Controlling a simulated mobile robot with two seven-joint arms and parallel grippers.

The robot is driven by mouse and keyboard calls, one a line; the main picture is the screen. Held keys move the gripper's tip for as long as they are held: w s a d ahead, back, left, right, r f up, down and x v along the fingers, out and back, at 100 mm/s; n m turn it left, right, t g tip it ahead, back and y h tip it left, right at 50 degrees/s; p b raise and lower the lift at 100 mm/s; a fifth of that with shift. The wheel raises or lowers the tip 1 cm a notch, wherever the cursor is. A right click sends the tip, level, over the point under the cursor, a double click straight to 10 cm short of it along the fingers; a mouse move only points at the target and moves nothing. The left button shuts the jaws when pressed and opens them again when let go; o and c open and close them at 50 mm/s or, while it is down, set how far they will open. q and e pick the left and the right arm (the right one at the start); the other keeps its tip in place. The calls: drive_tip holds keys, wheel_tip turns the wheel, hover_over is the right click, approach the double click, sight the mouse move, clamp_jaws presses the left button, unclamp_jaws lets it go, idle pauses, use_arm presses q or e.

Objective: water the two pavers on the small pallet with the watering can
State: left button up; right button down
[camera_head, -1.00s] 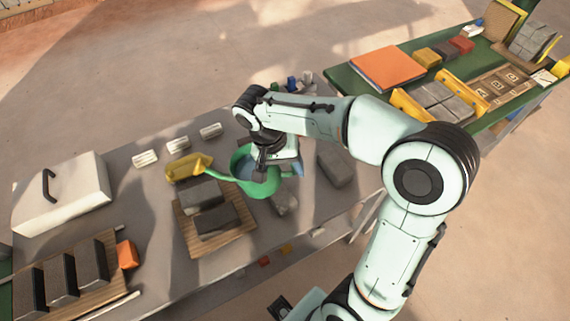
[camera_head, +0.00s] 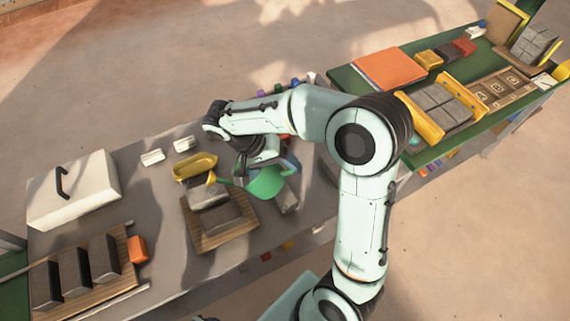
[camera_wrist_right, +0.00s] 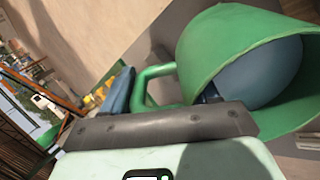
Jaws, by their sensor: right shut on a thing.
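The green watering can (camera_head: 268,184) is held in my right gripper (camera_head: 264,165), which is shut on its handle (camera_wrist_right: 150,85). The can looks tilted, its spout pointing left, and its yellow rose is above the far paver (camera_head: 208,196). In the right wrist view the can's open top (camera_wrist_right: 235,50) shows blue water inside. The near paver (camera_head: 222,219) is dark grey and the far one is lighter on top. Both lie on the small wooden pallet (camera_head: 243,231). I cannot tell whether water is falling. My left gripper is not in view.
A yellow tray-like piece (camera_head: 193,167) is just behind the pallet. A white box with a handle (camera_head: 75,190), a board with dark blocks (camera_head: 127,270) and an orange block (camera_head: 138,249) are at left. A green table (camera_head: 425,155) stands at right.

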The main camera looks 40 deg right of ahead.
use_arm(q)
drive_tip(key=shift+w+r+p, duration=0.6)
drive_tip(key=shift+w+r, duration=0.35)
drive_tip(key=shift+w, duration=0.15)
use_arm(e)
drive_tip(key=shift+w+a+r+g+h, duration=0.35)
drive_tip(key=shift+w+r+g+h, duration=0.05)
drive_tip(key=shift+w+g+h, duration=0.1)
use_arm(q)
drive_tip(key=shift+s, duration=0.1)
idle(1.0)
